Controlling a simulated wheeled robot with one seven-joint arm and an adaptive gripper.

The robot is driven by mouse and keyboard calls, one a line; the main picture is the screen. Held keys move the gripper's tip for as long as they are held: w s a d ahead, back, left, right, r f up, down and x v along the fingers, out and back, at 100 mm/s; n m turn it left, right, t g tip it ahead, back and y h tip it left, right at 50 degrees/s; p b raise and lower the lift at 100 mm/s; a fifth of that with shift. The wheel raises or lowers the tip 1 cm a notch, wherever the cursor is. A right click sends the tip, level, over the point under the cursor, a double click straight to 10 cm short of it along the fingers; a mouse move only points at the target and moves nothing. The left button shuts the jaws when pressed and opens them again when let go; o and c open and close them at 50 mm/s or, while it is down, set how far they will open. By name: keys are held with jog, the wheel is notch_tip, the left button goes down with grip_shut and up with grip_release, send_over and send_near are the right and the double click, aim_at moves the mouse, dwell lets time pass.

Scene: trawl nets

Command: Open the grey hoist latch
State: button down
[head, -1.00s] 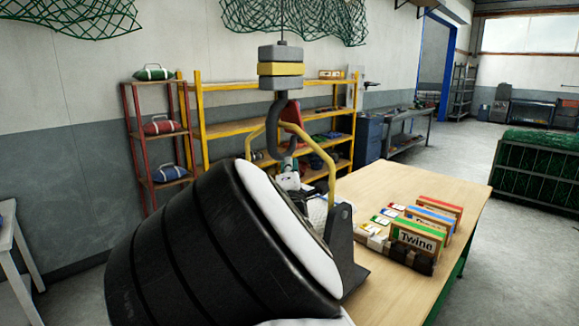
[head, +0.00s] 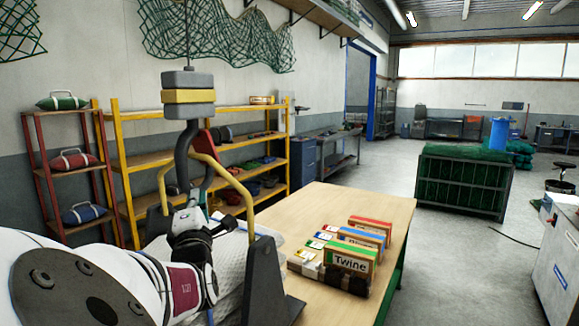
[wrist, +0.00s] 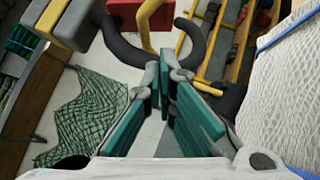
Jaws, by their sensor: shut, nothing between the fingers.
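A dark grey hoist hook (head: 183,155) hangs below a grey block with a yellow band (head: 188,96). It also curves across the top of the wrist view (wrist: 122,47). A yellow bail (head: 236,187) passes by the hook, and a red piece (head: 204,142) shows beside it. I cannot clearly make out the grey latch against the hook. My gripper (head: 200,186), with teal finger pads, is just below the hook. In the wrist view my gripper (wrist: 164,72) is shut and empty, its tips close to the hook's opening; contact cannot be told.
A wooden table (head: 385,208) holds twine boxes (head: 350,262) right of the bail's dark bracket (head: 263,283). A white net bundle (wrist: 285,90) lies close beside my gripper. Yellow shelves (head: 230,157) stand behind. Floor is open beyond the table.

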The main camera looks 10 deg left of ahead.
send_near(206, 152)
jog(key=w+a+f, duration=0.1)
jog(key=a+f, duration=0.1)
jog(key=a, duration=0.1)
jog(key=shift+w+d+r, duration=0.15)
jog(key=shift+w+d, duration=0.05)
jog(key=shift+w, duration=0.45)
jog(key=shift+w+d+r, duration=0.2)
jog(key=shift+w, duration=0.45)
jog(key=shift+w+d+r, duration=0.15)
jog(key=shift+w+d, duration=0.1)
jog(key=shift+w, duration=0.4)
jog(key=n+y, duration=0.1)
jog(key=w+n+t+y+b, duration=0.1)
jog(key=n, duration=0.1)
jog(key=shift+d+y, duration=0.25)
jog(key=shift+y, duration=0.15)
